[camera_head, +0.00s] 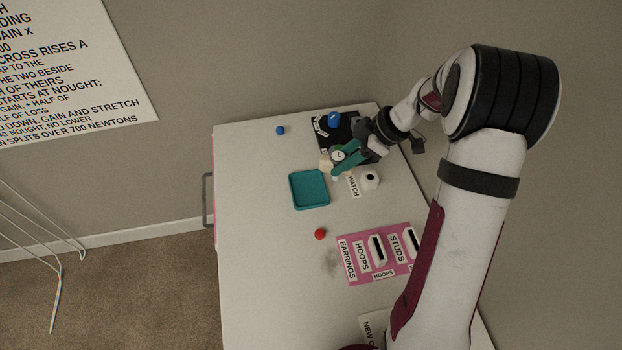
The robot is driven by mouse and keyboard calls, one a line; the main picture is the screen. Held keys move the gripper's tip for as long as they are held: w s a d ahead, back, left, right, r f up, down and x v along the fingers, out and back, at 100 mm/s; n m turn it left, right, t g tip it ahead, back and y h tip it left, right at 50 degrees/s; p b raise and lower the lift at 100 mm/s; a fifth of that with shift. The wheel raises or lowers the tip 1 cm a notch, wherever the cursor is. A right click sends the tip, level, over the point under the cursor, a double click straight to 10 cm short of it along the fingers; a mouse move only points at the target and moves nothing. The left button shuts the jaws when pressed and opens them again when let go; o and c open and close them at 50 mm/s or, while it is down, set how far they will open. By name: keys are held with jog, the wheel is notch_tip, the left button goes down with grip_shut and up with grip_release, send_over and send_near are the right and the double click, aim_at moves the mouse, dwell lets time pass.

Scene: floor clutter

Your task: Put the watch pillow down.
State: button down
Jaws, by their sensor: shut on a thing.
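My gripper (341,158) reaches in from the right over the far part of the white table. Its teal fingers are shut on the watch pillow (326,163), a small beige cushion with a round pale watch face beside it. The pillow is just left of the fingers, near the front left corner of the black mat. I cannot tell whether it touches the surface below. A label reading WATCH (353,185) lies just in front of the gripper, beside a white block with a dark round hole (370,180).
An empty-looking teal tray (293,204) lies to the left. A blue ball (334,120) sits on the black mat (350,125); a small blue piece (280,130) and a red ball (320,234) are on the table. A pink earrings board (358,275) is nearer. The table's left side has free room.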

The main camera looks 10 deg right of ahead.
jog(key=shift+w+r+x, duration=0.1)
jog(key=shift+w+x, duration=0.15)
jog(key=shift+x, duration=1.5)
jog(key=shift+w+r+x, duration=0.1)
jog(key=shift+w+x, duration=0.15)
jog(key=shift+x, duration=1.5)
jog(key=shift+w+x, duration=0.25)
jog(key=shift+x, duration=1.5)
jog(key=c, duration=0.5)
grip_release()
